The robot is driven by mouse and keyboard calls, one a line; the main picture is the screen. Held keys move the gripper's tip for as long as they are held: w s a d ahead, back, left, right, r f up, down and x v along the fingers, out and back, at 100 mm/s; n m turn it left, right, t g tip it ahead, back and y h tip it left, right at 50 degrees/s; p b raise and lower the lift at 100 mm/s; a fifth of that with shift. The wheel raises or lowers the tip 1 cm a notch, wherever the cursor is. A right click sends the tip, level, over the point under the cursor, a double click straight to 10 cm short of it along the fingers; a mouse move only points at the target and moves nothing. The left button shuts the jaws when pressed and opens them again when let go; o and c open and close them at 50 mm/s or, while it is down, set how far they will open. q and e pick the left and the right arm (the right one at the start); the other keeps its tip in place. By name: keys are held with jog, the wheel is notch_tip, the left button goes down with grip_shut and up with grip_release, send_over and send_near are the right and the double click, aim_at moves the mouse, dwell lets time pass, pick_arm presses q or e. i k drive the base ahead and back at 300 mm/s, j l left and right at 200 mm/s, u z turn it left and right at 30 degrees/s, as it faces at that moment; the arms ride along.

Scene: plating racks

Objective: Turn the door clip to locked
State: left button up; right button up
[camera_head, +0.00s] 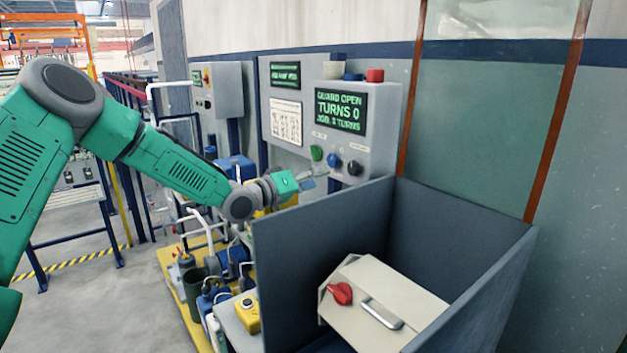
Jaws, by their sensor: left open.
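The red door clip (340,293) sits near the left edge of a pale door or lid panel (410,290) inside a dark grey open-topped box (310,250). A metal bar handle (382,313) is to the right of the clip. I cannot tell from its pose whether the clip is locked. My left gripper (316,180) is open, in front of the control box and above the box's rear left wall. It is up and away from the clip, touching nothing that I can make out. My right gripper is out of view.
A control box (385,125) has a screen (341,108) reading "GUARD OPEN, TURNS 0", with green, blue and black knobs below. The grey box walls surround the pale panel. A yellow platform (180,290) with pumps and bottles stands at left. Open floor lies further left.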

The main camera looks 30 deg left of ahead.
aim_at(342, 292)
jog(key=k+j, duration=0.35)
jog(key=j, duration=0.15)
jog(key=k+j, duration=0.4)
jog(key=j, duration=0.1)
